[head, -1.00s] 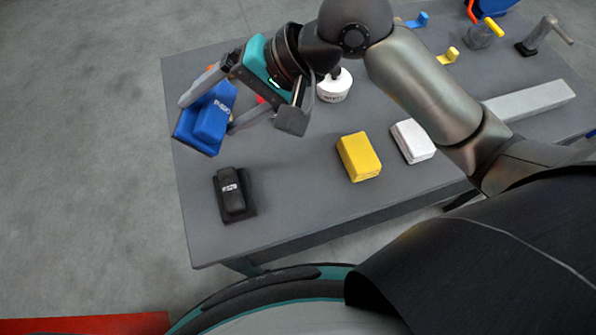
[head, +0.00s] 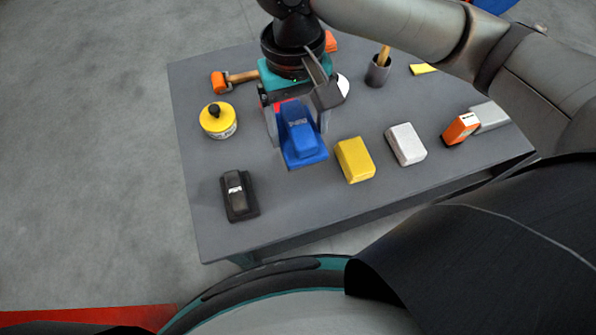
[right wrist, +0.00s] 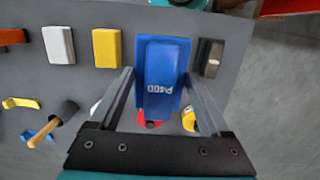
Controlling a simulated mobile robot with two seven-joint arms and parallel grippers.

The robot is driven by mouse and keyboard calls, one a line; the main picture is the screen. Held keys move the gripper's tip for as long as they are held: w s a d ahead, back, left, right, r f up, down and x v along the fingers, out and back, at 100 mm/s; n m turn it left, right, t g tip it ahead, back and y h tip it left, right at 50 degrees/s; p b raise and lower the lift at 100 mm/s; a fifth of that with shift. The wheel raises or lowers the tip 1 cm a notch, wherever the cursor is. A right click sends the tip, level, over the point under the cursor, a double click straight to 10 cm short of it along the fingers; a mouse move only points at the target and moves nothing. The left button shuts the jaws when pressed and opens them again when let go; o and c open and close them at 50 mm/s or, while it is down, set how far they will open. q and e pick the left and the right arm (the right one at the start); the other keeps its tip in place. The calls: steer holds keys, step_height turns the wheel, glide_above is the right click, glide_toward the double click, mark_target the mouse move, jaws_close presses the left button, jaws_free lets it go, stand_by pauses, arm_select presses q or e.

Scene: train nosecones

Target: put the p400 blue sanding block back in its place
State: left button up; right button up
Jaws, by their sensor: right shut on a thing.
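The blue sanding block (head: 300,132) is held in my right gripper (head: 297,125), whose fingers stand on both sides of it. In the right wrist view the block (right wrist: 162,75) shows its P400 label between the two fingers (right wrist: 160,100). In the head view it appears over the table (head: 215,190), between the black sanding block (head: 236,194) and the yellow block (head: 354,160). I cannot tell whether its base touches the table. My left gripper is not in view.
A white block (head: 405,144) and an orange-and-black item (head: 460,129) lie right of the yellow block. A yellow tin (head: 218,120) and an orange-headed mallet (head: 235,79) are at left. A cup (head: 378,70) stands at the back. Bare tabletop surrounds the black block.

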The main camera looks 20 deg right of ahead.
step_height(320, 180, down, 18)
steer(key=b, duration=0.4)
steer(key=shift+r, duration=0.25)
steer(key=o, duration=1)
steer(key=r+p, duration=0.1)
steer(key=r, duration=0.3)
steer(key=w+r+p, duration=0.1)
steer(key=r, duration=0.3)
steer(key=r+p, duration=0.1)
steer(key=r, duration=0.3)
steer(key=shift+w, duration=0.25)
